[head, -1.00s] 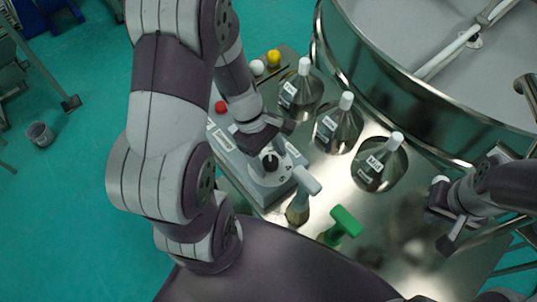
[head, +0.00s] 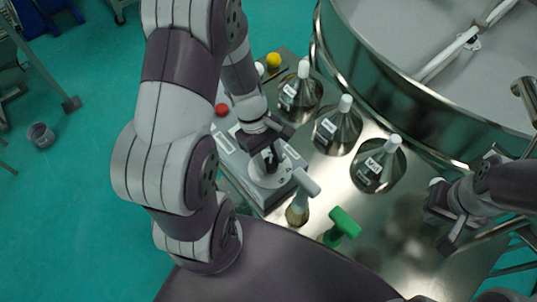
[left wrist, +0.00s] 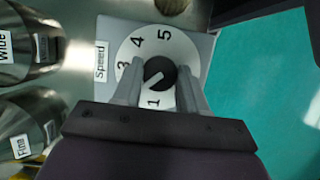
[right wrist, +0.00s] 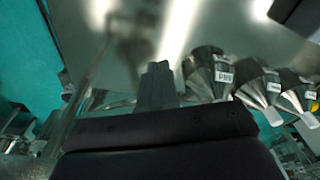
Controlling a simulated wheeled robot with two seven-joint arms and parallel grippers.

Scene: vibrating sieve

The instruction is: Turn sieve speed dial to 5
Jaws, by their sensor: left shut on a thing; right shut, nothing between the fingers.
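The speed dial is a black knob (left wrist: 158,72) on a round white plate (left wrist: 180,50) marked with numbers. In the left wrist view, 1, 3, 4 and 5 are readable; the spot for 2 is hidden by a finger. The knob's white line slants towards the lower left, between 1 and 3. My left gripper (left wrist: 158,88) is shut on the knob, one finger on each side. In the head view, my left gripper (head: 272,158) covers most of the dial. My right gripper (head: 447,240) is shut and empty over the steel table's right side; its fingers (right wrist: 157,85) meet in its wrist view.
The grey control box (head: 235,165) carries a red button (head: 221,109). Three labelled flasks (head: 338,128) sit in the steel table beside the big sieve drum (head: 390,75). A white-topped handle (head: 306,182) and a green-topped one (head: 345,221) stand close in front of the dial.

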